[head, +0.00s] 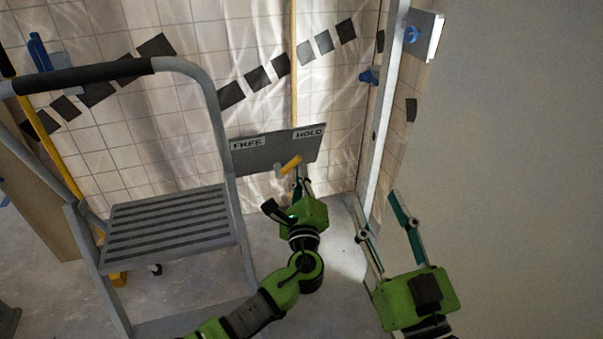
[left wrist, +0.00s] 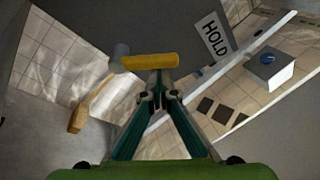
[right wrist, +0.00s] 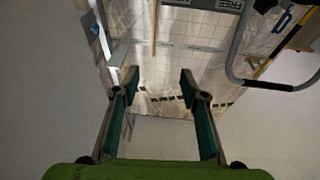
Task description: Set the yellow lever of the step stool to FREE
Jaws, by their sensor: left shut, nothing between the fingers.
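The step stool (head: 165,225) stands at the left in the head view. A grey plate (head: 262,150) at its right side carries a FREE label (head: 247,143) on the left and a HOLD label (head: 309,133) on the right. The yellow lever (head: 291,164) points from its grey pivot toward the HOLD side. It also shows in the left wrist view (left wrist: 150,61). My left gripper (head: 298,172) is shut and empty, its tips right at the lever's near side; I cannot tell if they touch. My right gripper (head: 376,200) is open and empty, right of the plate.
A pale panel (head: 510,170) fills the right side. Translucent sheeting (head: 190,110) with dark squares hangs behind the stool. The stool's black-gripped handrail (head: 85,75) rises at the left.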

